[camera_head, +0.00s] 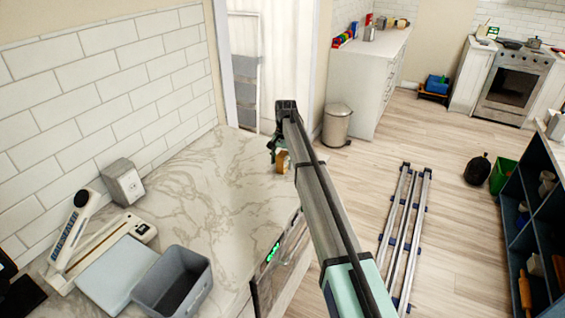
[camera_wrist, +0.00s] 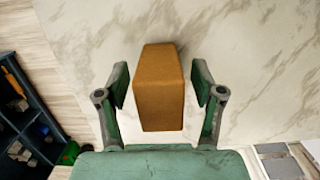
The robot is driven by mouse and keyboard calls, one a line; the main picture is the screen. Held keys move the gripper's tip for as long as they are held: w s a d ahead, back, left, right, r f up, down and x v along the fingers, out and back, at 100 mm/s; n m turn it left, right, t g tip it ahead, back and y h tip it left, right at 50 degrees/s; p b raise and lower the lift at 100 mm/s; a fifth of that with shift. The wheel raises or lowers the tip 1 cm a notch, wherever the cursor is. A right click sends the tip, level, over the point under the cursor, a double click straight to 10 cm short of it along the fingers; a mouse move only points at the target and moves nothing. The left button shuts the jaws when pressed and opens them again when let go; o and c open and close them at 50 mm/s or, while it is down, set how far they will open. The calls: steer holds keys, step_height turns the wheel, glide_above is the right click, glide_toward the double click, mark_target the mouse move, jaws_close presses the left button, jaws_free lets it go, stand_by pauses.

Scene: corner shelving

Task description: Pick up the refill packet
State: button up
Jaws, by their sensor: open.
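The refill packet, a brown-orange block, lies on the white marbled counter (camera_head: 215,185). In the wrist view the packet (camera_wrist: 160,85) is in the middle, between the two green fingers of my gripper (camera_wrist: 161,90). A gap shows on each side of the packet, so the fingers are open and apart from it. In the head view the packet (camera_head: 282,161) shows only in part beside my gripper (camera_head: 273,150), near the counter's far end. My arm hides part of that area.
A grey bin (camera_head: 200,290), a paper trimmer (camera_head: 85,240) and a grey box (camera_head: 122,182) stand on the near left of the counter. Rails (camera_head: 402,235) lie on the floor at right. A dark blue shelf (camera_head: 535,210) stands at far right. The middle of the counter is clear.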

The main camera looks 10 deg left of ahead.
jaws_close()
steer(key=shift+r, duration=0.15)
